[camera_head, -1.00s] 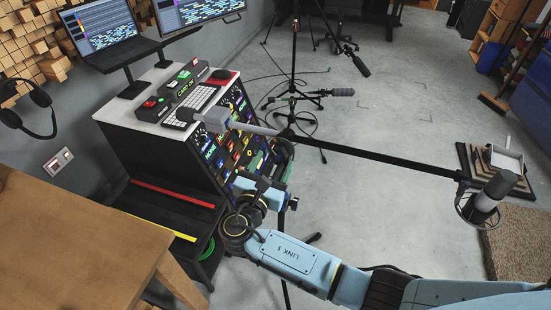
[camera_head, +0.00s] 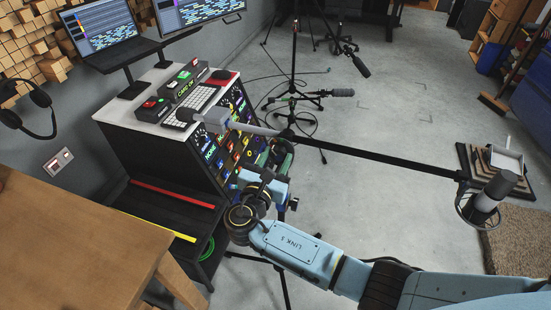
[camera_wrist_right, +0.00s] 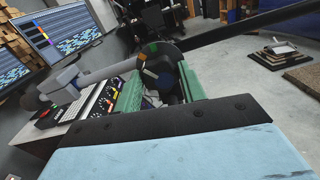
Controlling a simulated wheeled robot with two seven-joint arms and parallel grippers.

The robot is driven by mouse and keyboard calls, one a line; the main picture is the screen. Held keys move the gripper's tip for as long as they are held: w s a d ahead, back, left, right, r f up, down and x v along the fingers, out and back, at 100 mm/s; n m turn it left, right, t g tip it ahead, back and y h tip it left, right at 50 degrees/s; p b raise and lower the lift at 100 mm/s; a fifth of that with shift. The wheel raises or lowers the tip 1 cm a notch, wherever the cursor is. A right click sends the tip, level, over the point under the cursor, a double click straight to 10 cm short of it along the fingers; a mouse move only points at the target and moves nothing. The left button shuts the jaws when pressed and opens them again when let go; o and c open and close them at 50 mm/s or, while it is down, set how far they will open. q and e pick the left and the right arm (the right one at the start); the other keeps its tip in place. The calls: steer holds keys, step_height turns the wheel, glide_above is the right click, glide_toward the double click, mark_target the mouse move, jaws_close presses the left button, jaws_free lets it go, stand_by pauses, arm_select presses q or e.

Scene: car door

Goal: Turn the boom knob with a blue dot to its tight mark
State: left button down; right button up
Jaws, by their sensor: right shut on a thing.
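The boom knob (camera_wrist_right: 160,62) is a dark round knob in the right wrist view, with a green mark, an orange mark, a pale line and a bluish spot on or around it. My right gripper (camera_wrist_right: 163,82) has its green fingers on either side of the knob and is shut on it. In the head view my right gripper (camera_head: 279,157) is at the boom's pivot on the stand, where the arm and fingers mostly hide the knob. Which mark the pale line points to is too small to tell. My left gripper is not in view.
The black boom (camera_head: 380,156) runs right to a large microphone (camera_head: 486,203), with a grey weight (camera_head: 217,121) at its left end. A console with buttons (camera_head: 222,152) stands close behind my gripper. A wooden table (camera_head: 75,240) is at the left front.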

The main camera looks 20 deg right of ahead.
steer(key=m+b, duration=0.1)
steer(key=m, duration=0.3)
steer(key=shift+f, duration=0.15)
steer(key=shift+m+b, duration=0.85)
steer(key=shift+m, duration=1.05)
steer(key=o, duration=1)
steer(key=shift+c, duration=0.2)
steer(key=shift+s, duration=0.15)
steer(key=v, duration=1.3)
